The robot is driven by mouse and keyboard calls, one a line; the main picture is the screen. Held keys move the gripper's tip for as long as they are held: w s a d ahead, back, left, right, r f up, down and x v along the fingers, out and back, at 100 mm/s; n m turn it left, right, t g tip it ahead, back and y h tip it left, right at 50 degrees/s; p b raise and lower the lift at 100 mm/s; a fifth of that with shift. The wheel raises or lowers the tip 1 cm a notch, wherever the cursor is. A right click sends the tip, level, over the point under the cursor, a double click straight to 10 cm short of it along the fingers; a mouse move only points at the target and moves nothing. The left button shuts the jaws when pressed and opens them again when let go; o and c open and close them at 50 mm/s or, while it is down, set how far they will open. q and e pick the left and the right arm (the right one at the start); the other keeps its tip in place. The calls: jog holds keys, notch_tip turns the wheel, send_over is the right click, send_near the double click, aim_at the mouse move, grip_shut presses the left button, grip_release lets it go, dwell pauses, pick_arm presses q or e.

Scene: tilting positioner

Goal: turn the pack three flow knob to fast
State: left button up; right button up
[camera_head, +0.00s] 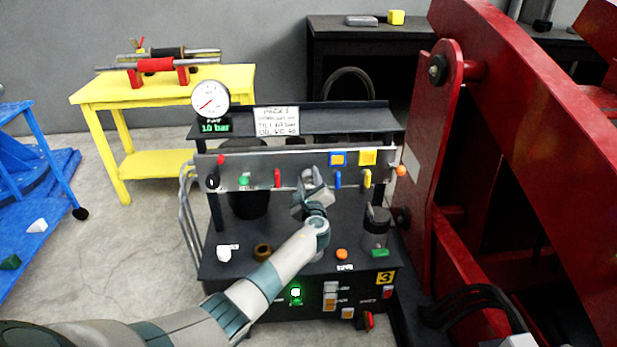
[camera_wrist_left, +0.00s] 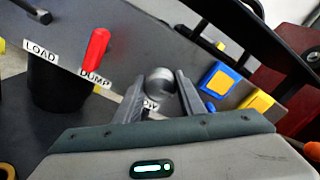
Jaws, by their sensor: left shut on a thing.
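Pack three is the black hydraulic unit (camera_head: 225,262) with a yellow 3 plate (camera_head: 385,278). Its grey valve panel (camera_head: 235,175) runs across the upper part. A round grey knob (camera_wrist_left: 160,82) sits on this panel, between the fingers of my left gripper (camera_wrist_left: 158,95) in the wrist view. The left gripper (camera_head: 312,180) is shut on the knob from the front and mostly hides it in the head view. The label below the knob is partly covered, so its setting cannot be read.
A red lever (camera_wrist_left: 96,47) between LOAD and DUMP labels stands left of the knob. Blue (camera_wrist_left: 218,80) and yellow (camera_wrist_left: 258,102) square parts are to the right. A pressure gauge (camera_head: 209,100) stands above the panel. A large red frame (camera_head: 510,150) blocks the right side.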

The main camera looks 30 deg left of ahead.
pick_arm(q)
jog(key=shift+d+f, duration=0.1)
pick_arm(e)
jog(key=shift+f, duration=0.1)
pick_arm(q)
jog(key=o, duration=1)
jog(key=shift+s+d, duration=0.3)
jog(key=shift+s, duration=0.2)
jog(key=shift+p+v, duration=0.5)
jog(key=shift+v, duration=7.6)
pick_arm(e)
jog(key=shift+s+d+f, duration=0.1)
jog(key=shift+s+f, duration=0.1)
jog(key=shift+f, duration=0.5)
jog(key=shift+s+d+f, duration=0.1)
jog(key=shift+s+f, duration=0.05)
jog(key=shift+f, duration=0.5)
pick_arm(q)
jog(key=shift+a, duration=0.15)
pick_arm(e)
jog(key=shift+w, duration=0.1)
